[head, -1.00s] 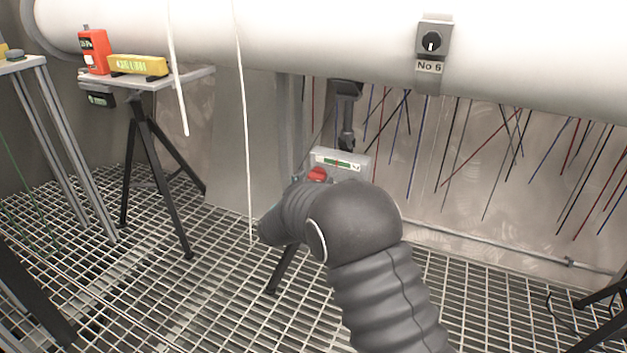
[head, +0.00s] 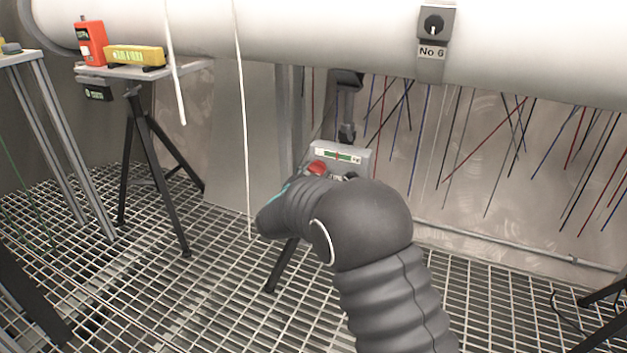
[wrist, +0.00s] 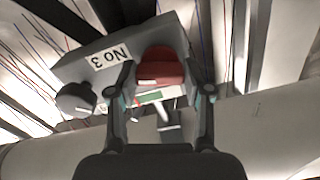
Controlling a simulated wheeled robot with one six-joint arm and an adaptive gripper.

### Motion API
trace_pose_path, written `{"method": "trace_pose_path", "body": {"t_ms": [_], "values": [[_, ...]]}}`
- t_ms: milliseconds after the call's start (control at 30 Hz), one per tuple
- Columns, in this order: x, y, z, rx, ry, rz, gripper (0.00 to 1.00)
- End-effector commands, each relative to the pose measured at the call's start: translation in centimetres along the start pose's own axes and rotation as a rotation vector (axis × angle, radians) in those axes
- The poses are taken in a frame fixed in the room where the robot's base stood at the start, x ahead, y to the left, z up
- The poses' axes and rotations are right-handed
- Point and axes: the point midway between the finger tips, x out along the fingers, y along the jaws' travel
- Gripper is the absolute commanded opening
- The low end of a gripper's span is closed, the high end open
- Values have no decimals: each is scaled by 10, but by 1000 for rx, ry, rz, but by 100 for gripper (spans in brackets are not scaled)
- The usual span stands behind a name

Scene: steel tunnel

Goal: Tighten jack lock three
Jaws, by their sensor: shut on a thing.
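The No 3 jack box (wrist: 85,68) is a grey housing with a red lock knob (wrist: 160,68) and a black knob (wrist: 76,99). In the wrist view my gripper (wrist: 160,80) has a finger on each side of the red knob and is shut on it. My arm hides the box's lower part and my fingers there.
Thin coloured wires hang behind. A stand (head: 185,75) at left holds an orange device (head: 93,43) and a yellow one (head: 135,55). Grating floor (head: 150,270) lies below.

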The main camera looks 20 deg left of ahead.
Motion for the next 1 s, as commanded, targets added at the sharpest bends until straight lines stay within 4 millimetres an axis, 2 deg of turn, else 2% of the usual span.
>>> {"method": "trace_pose_path", "body": {"t_ms": [33, 167, 1000], "values": [[0, 1, 6, 44, 1, -2, 15], [0, 1, 6, 168, 1, -1, 15], [0, 0, 0, 954, -1, 0, 15]]}}
